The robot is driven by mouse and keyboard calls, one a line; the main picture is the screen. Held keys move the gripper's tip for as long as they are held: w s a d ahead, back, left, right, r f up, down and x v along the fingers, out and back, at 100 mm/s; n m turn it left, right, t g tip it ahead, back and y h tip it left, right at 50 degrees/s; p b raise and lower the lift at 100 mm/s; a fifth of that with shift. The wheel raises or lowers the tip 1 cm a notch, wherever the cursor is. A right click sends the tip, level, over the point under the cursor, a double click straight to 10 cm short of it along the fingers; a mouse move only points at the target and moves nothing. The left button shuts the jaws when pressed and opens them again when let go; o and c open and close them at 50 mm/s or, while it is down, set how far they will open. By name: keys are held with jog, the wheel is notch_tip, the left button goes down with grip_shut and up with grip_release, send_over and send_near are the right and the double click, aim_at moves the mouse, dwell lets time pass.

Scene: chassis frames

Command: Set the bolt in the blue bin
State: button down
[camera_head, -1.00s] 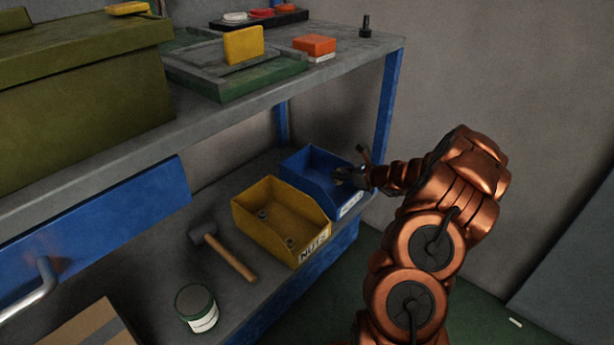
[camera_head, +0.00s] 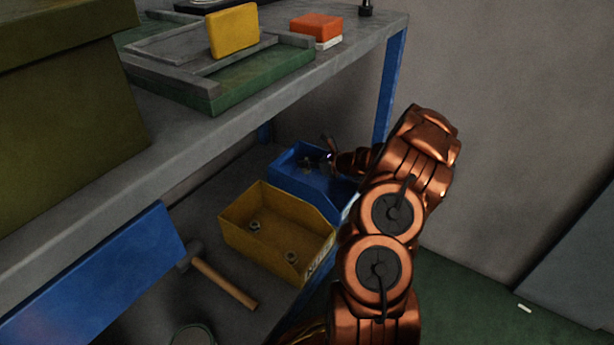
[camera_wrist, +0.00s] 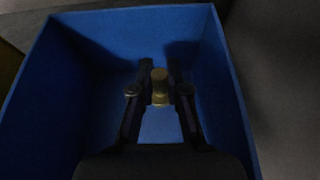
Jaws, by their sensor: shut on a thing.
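The blue bin (camera_head: 290,181) stands on the lower shelf, behind and right of the yellow bin. In the wrist view the blue bin (camera_wrist: 75,85) surrounds my gripper on the sides that show. My gripper (camera_wrist: 160,92) is shut on the bolt (camera_wrist: 160,76), a brassy piece between the two fingertips. It also shows in the head view (camera_head: 318,163), at the blue bin's opening. The bolt is too small to make out in the head view. I cannot tell whether the bolt touches the bin floor.
The yellow bin (camera_head: 243,236), with nuts inside, stands beside the blue bin. A mallet (camera_head: 222,279) lies left of it. The upper shelf (camera_head: 180,129) overhangs on the left, and a blue post (camera_head: 390,85) rises close to my arm.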

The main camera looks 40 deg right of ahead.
aim_at(307, 171)
jog(key=shift+f+b, duration=0.8)
jog(key=shift+f, duration=1.05)
jog(key=shift+f, duration=0.15)
jog(key=c, duration=1.2)
grip_release()
jog(key=p+v, duration=0.4)
jog(key=v, duration=0.7)
jog(key=shift+w, duration=0.1)
jog(key=shift+s+d+r+p, duration=0.2)
jog(key=shift+s+r+p, duration=0.15)
jog(key=shift+s, duration=0.25)
